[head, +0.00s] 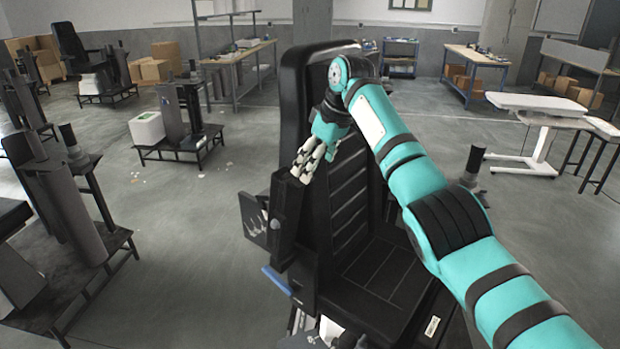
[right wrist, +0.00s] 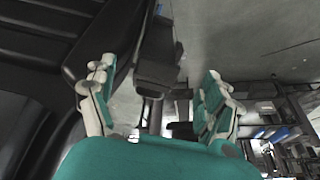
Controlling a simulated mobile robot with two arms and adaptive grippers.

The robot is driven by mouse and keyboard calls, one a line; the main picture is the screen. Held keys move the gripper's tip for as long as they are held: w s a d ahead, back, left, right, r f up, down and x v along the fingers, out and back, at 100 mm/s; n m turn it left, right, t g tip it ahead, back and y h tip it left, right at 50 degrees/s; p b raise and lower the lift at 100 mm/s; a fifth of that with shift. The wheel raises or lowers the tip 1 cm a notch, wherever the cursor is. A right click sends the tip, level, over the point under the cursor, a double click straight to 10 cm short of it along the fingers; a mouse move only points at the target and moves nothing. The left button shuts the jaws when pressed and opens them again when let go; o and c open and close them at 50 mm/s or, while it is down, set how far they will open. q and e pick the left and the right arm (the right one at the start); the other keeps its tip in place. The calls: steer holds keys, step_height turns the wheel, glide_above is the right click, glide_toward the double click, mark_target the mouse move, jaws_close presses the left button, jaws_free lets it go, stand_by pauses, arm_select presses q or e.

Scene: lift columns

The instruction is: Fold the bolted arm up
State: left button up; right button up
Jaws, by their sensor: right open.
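A black seat (head: 365,270) with a tall ribbed backrest (head: 345,205) stands in the middle of the head view. Its arm (head: 287,212) is a dark bar on the left side of the seat, apparently running down toward the camera; its exact tilt is hard to tell. My right gripper (head: 317,158) is in front of the backrest, just above the far end of the bar. In the right wrist view, the open fingers (right wrist: 155,100) are on either side of a dark padded bar (right wrist: 158,65), apparently the arm, with gaps showing. My left gripper is out of view.
A small side panel (head: 253,219) and a blue handle (head: 277,281) sit low on the seat's left side. Dark columns on stands (head: 72,200) fill the left. A white table (head: 538,104) stands at right. Open floor (head: 190,250) lies left of the seat.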

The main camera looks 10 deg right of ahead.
steer(key=shift+v, duration=2.35)
steer(key=shift+d, duration=0.1)
